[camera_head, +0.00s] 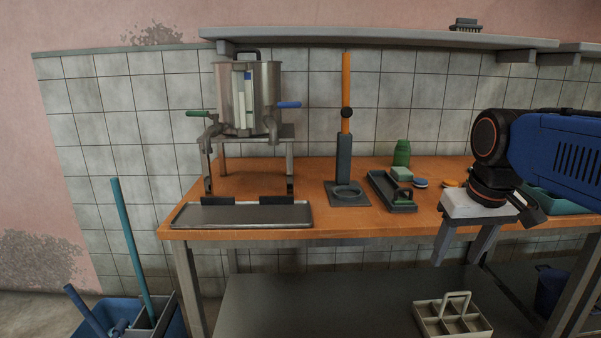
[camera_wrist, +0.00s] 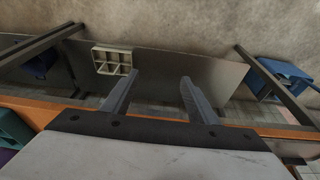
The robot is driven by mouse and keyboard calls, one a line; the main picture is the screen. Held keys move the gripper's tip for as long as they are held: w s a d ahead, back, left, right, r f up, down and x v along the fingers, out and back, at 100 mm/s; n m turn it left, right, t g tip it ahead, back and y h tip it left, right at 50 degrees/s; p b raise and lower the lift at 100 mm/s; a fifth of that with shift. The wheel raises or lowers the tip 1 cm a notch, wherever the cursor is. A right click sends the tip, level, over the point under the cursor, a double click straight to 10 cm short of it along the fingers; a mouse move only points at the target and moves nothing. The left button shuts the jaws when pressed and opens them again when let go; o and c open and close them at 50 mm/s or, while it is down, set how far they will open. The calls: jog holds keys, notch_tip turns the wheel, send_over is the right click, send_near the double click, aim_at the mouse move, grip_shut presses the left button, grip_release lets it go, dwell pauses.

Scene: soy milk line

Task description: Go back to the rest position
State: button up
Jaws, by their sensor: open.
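My gripper (camera_head: 454,243) hangs at the right of the head view, in front of the table's right part, with its fingers pointing down. Its two fingers are spread apart with nothing between them. The wrist view shows the same open fingers (camera_wrist: 155,92) over the front edge of the orange table (camera_wrist: 30,112), with the lower shelf behind them. In the head view the orange table top (camera_head: 240,183) runs behind my gripper. My blue arm reaches in from the right edge.
A metal pot with two taps (camera_head: 262,95) stands on a stand above a tray (camera_head: 240,215). An orange-handled tool (camera_head: 346,95) stands mid-table, with a small dark tray (camera_head: 378,188) beside it. A divided carrier (camera_head: 430,318) sits on the lower shelf (camera_head: 300,300). A blue bucket (camera_head: 172,322) stands left.

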jog(key=s+a+f+t, duration=0.2)
jog(key=s+f, duration=0.9)
jog(key=f, duration=0.2)
